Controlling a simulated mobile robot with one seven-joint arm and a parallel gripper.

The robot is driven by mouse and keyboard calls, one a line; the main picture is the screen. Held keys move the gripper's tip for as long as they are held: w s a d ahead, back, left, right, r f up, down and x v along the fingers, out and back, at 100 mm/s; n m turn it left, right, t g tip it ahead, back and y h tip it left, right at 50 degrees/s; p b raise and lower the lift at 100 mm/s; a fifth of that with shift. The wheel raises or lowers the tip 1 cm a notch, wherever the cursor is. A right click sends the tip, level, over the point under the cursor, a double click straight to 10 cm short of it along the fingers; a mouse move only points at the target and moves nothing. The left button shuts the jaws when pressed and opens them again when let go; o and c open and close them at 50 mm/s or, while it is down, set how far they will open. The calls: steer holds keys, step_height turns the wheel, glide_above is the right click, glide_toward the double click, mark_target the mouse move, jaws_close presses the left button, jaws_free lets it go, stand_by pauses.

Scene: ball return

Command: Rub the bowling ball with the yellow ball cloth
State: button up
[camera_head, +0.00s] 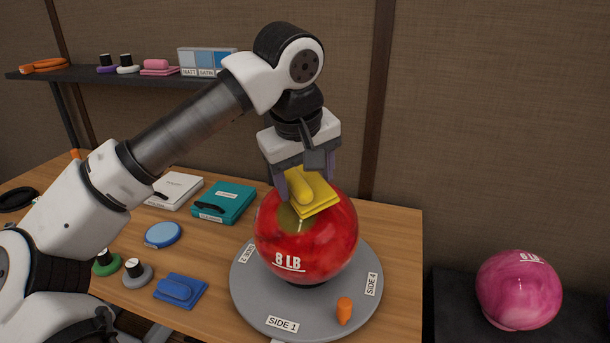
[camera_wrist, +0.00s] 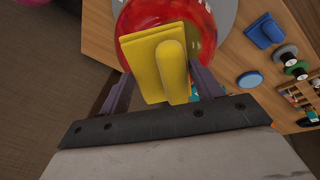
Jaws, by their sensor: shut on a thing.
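The red bowling ball (camera_head: 322,246), marked 8 LB, sits on a round grey turntable (camera_head: 246,302) with side labels. The yellow ball cloth (camera_head: 322,197) is a flat pad with a raised grip, at the top of the ball. My gripper (camera_head: 305,187) is shut on the cloth's grip from above. The cloth appears to touch the ball's upper surface, slightly tilted; the contact itself is hidden. A dull yellowish patch (camera_head: 289,218) shows on the ball just below the cloth. In the wrist view, the cloth (camera_wrist: 145,66) lies between my fingers with the ball (camera_wrist: 205,30) behind it.
An orange cone (camera_head: 344,311) stands on the turntable's front. A blue pad (camera_head: 181,290), blue disc (camera_head: 163,235), teal case (camera_head: 224,203) and white case (camera_head: 174,190) lie left on the table. A pink ball (camera_head: 518,290) rests on a dark stand at right.

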mark_target(289, 172)
steer(key=shift+b+x, duration=0.6)
steer(key=shift+x, duration=0.45)
steer(key=shift+a, duration=0.1)
steer(key=shift+w+a+r, duration=0.1)
steer(key=shift+w+a, duration=0.05)
steer(key=shift+a, duration=0.45)
steer(key=shift+w+a, duration=0.2)
steer(key=shift+a, duration=0.35)
steer(key=shift+s+d, duration=0.2)
steer(key=shift+d, duration=0.4)
steer(key=shift+s+d, duration=0.15)
steer(key=shift+d, duration=0.5)
steer(key=shift+w+a, duration=0.2)
steer(key=shift+a, duration=0.45)
steer(key=shift+w+a, duration=0.2)
steer(key=shift+a, duration=0.4)
steer(key=shift+s+d+f, duration=0.1)
steer(key=shift+s+d, duration=0.1)
steer(key=shift+d, duration=0.4)
steer(key=shift+s+d+f, duration=0.1)
steer(key=shift+s+d, duration=0.1)
steer(key=shift+d, duration=0.45)
steer(key=shift+w+a+r+p, duration=0.1)
steer(key=shift+w+a+p, duration=0.1)
steer(key=shift+a, duration=0.45)
steer(key=shift+w+a+p, duration=0.1)
steer(key=shift+w+a, duration=0.1)
steer(key=shift+a, duration=0.4)
steer(key=shift+r, duration=0.15)
